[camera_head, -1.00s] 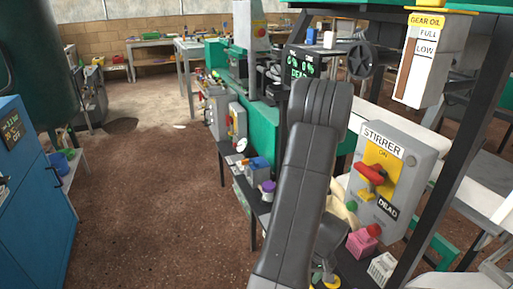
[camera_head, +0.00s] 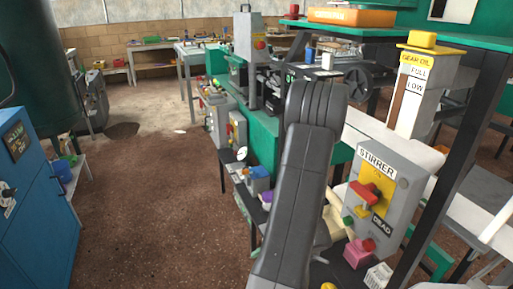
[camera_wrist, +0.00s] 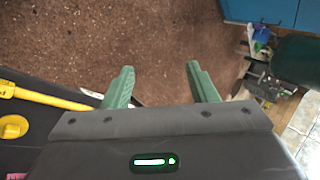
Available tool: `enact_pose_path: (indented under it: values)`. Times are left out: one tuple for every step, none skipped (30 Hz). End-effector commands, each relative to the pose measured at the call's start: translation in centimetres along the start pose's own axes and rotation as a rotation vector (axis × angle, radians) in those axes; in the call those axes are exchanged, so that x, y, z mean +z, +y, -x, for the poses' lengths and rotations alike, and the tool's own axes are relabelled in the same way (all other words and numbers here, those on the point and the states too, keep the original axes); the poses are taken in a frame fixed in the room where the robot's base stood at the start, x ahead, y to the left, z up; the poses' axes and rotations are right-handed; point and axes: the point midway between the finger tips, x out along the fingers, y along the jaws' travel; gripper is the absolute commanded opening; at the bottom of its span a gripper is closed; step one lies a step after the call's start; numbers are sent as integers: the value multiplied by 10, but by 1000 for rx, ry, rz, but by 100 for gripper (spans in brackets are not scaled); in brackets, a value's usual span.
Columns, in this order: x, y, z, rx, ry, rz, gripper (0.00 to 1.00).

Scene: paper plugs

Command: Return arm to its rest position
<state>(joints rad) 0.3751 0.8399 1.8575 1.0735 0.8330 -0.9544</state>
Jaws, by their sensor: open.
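My gripper (camera_wrist: 160,84) shows in the wrist view as two green fingers, spread well apart with nothing between them. Brown floor lies beyond the fingertips. In the head view my dark grey arm rises in the middle of the picture, and the gripper itself cannot be made out there. The arm covers part of the bench and machines behind it.
A grey stirrer box (camera_head: 375,195) with a red switch stands right of my arm, below a gear oil gauge (camera_head: 411,92). A blue cabinet (camera_head: 38,200) stands at left. The brown floor (camera_head: 150,200) between is open.

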Motion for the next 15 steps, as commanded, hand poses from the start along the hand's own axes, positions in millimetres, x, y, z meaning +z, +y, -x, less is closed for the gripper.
enact_pose_path:
  values:
    - [-2,-7,2,-18,10,-12,52]
    - [-2,-10,2,-28,16,-19,52]
    - [-4,-14,2,-41,22,-26,52]
    - [-4,-16,2,-49,26,-31,52]
    - [-5,-18,2,-57,31,-35,52]
    - [-6,-20,2,-64,35,-39,52]
    - [-6,-22,2,-69,38,-42,52]
    - [-7,-23,2,-73,41,-44,52]
    - [-7,-24,2,-77,43,-47,52]
    - [-7,-24,2,-79,45,-48,52]
    - [-8,-24,2,-81,45,-48,52]
    - [-8,-25,2,-82,46,-49,52]
    - [-8,-25,2,-82,46,-49,52]
    - [-8,-25,2,-82,46,-49,52]
    - [-8,-25,2,-82,46,-49,52]
